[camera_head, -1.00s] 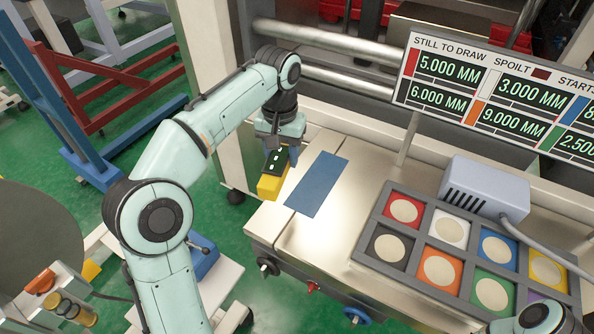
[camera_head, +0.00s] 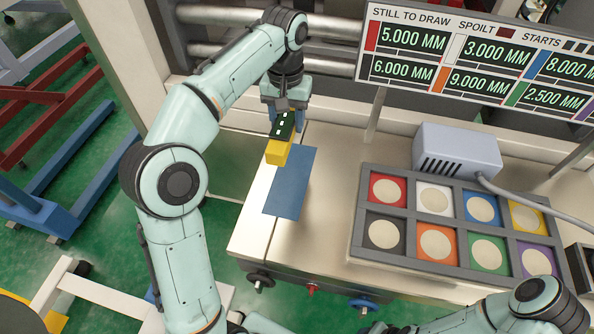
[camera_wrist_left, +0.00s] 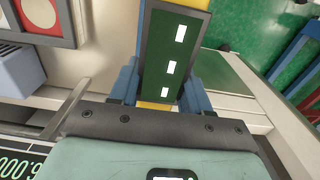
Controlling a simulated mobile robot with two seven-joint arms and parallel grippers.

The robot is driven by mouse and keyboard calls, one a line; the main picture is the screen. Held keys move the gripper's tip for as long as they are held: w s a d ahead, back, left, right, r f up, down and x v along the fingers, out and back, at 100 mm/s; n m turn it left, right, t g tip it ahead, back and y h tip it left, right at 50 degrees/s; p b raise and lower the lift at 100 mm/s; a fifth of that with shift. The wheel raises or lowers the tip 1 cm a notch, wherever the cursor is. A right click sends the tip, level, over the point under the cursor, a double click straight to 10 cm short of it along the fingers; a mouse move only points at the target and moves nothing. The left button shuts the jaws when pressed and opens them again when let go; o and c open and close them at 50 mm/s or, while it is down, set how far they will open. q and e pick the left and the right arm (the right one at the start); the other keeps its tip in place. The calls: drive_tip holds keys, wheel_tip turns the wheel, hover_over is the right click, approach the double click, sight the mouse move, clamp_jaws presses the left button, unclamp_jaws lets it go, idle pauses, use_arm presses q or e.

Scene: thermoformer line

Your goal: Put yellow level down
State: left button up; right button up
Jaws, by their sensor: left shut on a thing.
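The yellow level (camera_head: 278,152) has a dark green display face with white marks on top. My left gripper (camera_head: 285,108) is shut on it and holds it over the cream bench top, beside the upper left part of a blue mat (camera_head: 290,184). In the left wrist view the level's green face (camera_wrist_left: 172,60) sits between the blue fingers (camera_wrist_left: 165,90), with a bit of yellow at its near end. I cannot tell whether the level touches the bench. The right gripper is not in view; part of my right arm shows at the lower right.
A grey tray (camera_head: 357,215) with several coloured squares stands right of the mat. A grey-blue box (camera_head: 457,150) with a cable stands behind it. A display board (camera_head: 470,60) rises at the back. The bench's left edge is close to the level.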

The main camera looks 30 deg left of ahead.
use_arm(q)
drive_tip(key=shift+w+f, duration=0.1)
wheel_tip(320, 180, down, 10)
drive_tip(key=b, duration=0.3)
hover_over(291, 180)
wheel_tip(291, 180, down, 5)
drive_tip(key=shift+r+b, duration=0.1)
drive_tip(key=shift+b, duration=0.35)
drive_tip(key=shift+f+b, duration=0.35)
drive_tip(key=shift+f, duration=2.05)
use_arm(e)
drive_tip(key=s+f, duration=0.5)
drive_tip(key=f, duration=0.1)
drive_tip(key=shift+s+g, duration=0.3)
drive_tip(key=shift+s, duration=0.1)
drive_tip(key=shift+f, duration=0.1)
use_arm(q)
drive_tip(key=shift+f, duration=0.15)
drive_tip(key=o, duration=1.3)
